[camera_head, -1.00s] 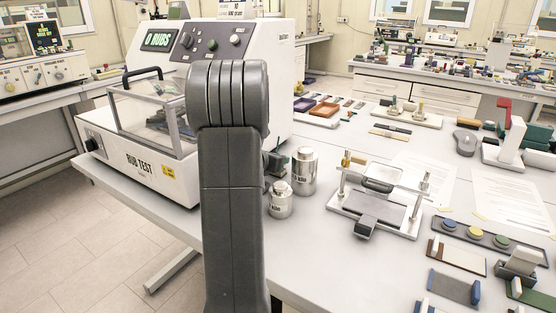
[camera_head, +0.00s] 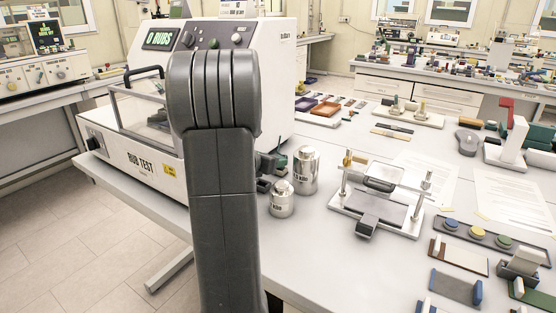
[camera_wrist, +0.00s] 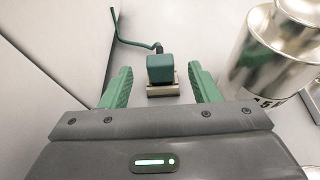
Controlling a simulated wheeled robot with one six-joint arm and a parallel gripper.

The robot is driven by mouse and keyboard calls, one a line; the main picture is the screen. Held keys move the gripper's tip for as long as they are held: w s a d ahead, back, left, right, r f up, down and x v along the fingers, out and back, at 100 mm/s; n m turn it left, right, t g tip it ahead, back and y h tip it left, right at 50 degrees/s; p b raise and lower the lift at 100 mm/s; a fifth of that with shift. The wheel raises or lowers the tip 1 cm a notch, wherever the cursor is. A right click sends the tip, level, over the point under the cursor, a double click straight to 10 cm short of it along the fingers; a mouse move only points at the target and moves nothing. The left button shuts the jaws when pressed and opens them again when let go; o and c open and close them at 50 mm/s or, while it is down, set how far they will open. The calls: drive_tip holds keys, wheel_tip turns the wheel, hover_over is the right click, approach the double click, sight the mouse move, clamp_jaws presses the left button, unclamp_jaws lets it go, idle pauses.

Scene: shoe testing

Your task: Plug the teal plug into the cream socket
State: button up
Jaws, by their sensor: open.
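The teal plug (camera_wrist: 160,68) is a small block with a teal cord running up and left from it, in the wrist view. A pale beige block (camera_wrist: 163,91) shows at its near side; I cannot tell whether this is the cream socket or part of the plug. My gripper (camera_wrist: 160,74) is open, with one green finger on each side of the plug's near end. I see no clear contact between fingers and plug. In the head view my arm hides most of that spot, and I cannot make out a cream socket there.
The white rub test machine (camera_head: 135,150) stands left of my arm. A large metal cylinder (camera_head: 305,172) and a small one (camera_head: 281,200) stand just right of it. The large cylinder (camera_wrist: 275,55) is close to the right finger. A metal fixture (camera_head: 380,205) stands further right.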

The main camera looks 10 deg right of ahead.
sight(280, 157)
drive_tip(key=v, duration=0.9)
drive_tip(key=x, duration=1.3)
drive_tip(key=shift+w+d+f, duration=0.2)
drive_tip(key=shift+w+d, duration=0.05)
drive_tip(key=shift+d, duration=0.05)
drive_tip(key=shift+r, duration=0.2)
drive_tip(key=shift+s+a, duration=0.1)
